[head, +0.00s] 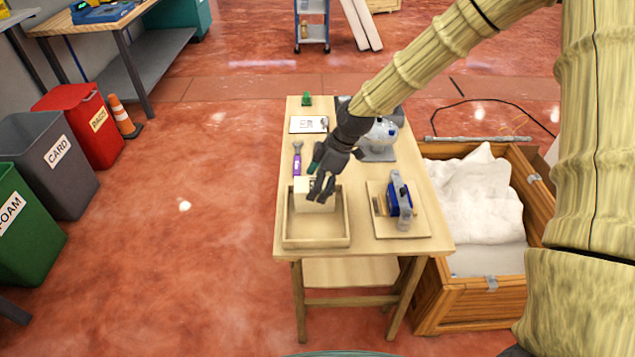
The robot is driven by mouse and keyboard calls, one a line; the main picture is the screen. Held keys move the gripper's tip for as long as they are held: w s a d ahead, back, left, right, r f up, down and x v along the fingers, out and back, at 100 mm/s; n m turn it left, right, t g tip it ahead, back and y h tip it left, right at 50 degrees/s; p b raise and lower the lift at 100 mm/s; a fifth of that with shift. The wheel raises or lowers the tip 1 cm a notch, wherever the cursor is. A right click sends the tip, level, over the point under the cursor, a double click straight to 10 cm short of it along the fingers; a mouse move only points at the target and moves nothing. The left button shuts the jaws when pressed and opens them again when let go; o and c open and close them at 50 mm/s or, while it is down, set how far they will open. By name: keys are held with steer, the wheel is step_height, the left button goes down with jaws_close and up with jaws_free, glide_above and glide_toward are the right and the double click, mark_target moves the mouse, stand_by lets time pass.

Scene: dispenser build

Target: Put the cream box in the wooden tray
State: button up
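The cream box (301,202) shows at the far end of the wooden tray (316,243), inside its outline in the head view. Whether it rests on the tray floor or hangs a little above it I cannot tell. My gripper (318,196) is right at the box, coming in from the upper right, with its dark fingers overlapping the box's top and near face. The fingers hide part of the box, and I cannot tell whether they grip it. The near part of the tray is empty.
A board with a blue and grey tape dispenser (400,201) lies right of the tray. A purple-handled tool (297,160), a white card (308,124) and a small green item (306,99) lie farther back. A wooden crate (470,285) stands right of the table.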

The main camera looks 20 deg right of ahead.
steer(key=b+v, duration=0.1)
steer(key=v, duration=1.1)
steer(key=shift+d+r, duration=0.1)
